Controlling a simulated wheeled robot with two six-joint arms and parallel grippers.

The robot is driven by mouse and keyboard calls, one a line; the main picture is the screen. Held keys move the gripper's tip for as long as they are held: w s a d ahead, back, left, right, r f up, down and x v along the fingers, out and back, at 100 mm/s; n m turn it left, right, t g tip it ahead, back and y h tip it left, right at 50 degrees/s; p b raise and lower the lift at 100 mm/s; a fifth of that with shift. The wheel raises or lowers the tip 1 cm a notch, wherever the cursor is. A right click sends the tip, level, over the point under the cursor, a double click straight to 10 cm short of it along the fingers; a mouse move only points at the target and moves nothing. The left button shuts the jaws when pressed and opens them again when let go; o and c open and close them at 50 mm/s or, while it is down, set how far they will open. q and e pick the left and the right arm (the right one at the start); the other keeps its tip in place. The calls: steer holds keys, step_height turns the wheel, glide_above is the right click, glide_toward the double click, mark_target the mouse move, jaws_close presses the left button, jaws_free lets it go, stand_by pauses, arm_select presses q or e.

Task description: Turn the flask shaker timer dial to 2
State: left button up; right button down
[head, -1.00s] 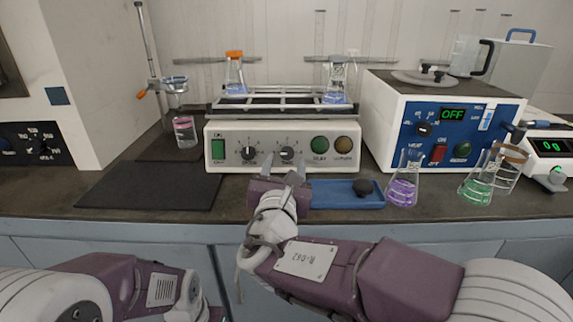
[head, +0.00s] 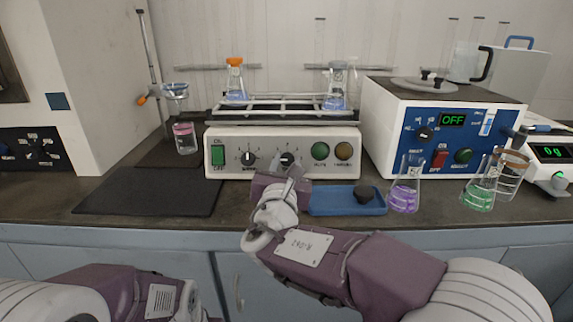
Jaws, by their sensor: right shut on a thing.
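The flask shaker (head: 212,134) is a cream box with a flask rack on top, at the back middle. Its front has a green switch (head: 218,155), a left dial (head: 248,159) and a right dial (head: 287,159), both black with white pointer marks, then a green and an amber button. My right gripper (head: 288,168) reaches up to the right dial and is shut on it; its fingers cover the dial's lower part. The numbers are too small to read. My left arm shows low at the left; its gripper is outside the picture.
A blue tray (head: 335,209) with a black stopper lies right of my right gripper. Flasks with purple (head: 404,195) and green (head: 477,199) liquid stand further right, before the blue-fronted device (head: 398,150). A dark mat (head: 150,200) lies left, bare.

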steer(key=shift+m, duration=0.3)
steer(key=m+h, duration=0.1)
steer(key=m, duration=0.2)
steer(key=shift+a+m+g+h, duration=0.15)
steer(key=shift+m+g+h, duration=0.15)
steer(key=shift+g+h, duration=0.1)
steer(key=m+g+h, duration=0.1)
steer(key=m, duration=0.3)
steer(key=shift+r, duration=0.1)
steer(key=m+g+p, duration=0.1)
steer(key=m, duration=0.2)
steer(key=m+g+h+p, duration=0.1)
steer(key=m, duration=0.2)
steer(key=shift+a+r, duration=0.1)
steer(key=shift+r, duration=0.1)
steer(key=m+g+p, duration=0.1)
steer(key=m, duration=0.1)
steer(key=m+p, duration=0.1)
steer(key=m, duration=0.2)
steer(key=shift+w+g, duration=0.1)
steer(key=shift+g, duration=0.3)
steer(key=c, duration=1.1)
jaws_free()
steer(key=shift+o, duration=0.2)
